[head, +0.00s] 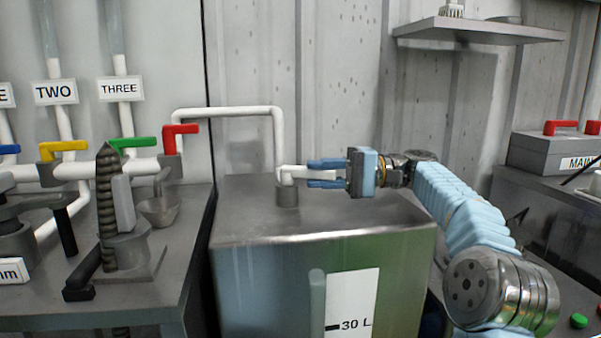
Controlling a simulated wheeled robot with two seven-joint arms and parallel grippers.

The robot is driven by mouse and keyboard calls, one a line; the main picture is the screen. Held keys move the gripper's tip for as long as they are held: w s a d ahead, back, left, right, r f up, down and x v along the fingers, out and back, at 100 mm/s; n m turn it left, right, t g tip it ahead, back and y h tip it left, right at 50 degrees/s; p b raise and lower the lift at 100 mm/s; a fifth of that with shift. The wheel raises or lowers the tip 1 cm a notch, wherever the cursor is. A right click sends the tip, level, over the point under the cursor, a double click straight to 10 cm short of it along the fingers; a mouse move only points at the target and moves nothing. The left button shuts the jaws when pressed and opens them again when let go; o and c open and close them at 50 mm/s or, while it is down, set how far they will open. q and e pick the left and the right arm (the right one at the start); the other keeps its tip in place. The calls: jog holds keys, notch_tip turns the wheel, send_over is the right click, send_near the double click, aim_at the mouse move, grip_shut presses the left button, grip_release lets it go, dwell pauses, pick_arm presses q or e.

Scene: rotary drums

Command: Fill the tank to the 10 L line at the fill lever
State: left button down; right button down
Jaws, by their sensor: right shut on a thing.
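The metal tank (265,277) stands in the middle, with a white scale label (350,295) on its front. Only the 30 L mark shows; the rest of the scale is below the picture's edge. The white fill lever (304,172) sits on a grey valve body (287,193) on the tank top and points right. A white pipe (225,111) runs to the valve from the left. My right gripper (318,173) is shut on the fill lever, its blue fingers on either side. The water level cannot be made out. My left gripper is not in view.
At left, pipes carry blue, yellow (65,146), green (132,142) and red (180,131) levers, above a bench with a spring-like device (107,205). A grey box (555,152) labelled MAIN stands at right. A shelf (478,30) hangs above.

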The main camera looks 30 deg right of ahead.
jog(key=shift+a, duration=0.15)
jog(key=c, duration=1.3)
grip_release()
jog(key=shift+c, duration=0.2)
jog(key=o, duration=0.4)
jog(key=shift+w+a, duration=0.15)
jog(key=p+v, duration=0.2)
jog(key=v, duration=1.1)
jog(key=shift+w, duration=0.15)
jog(key=shift+s+d, duration=0.2)
jog(key=shift+d, duration=0.3)
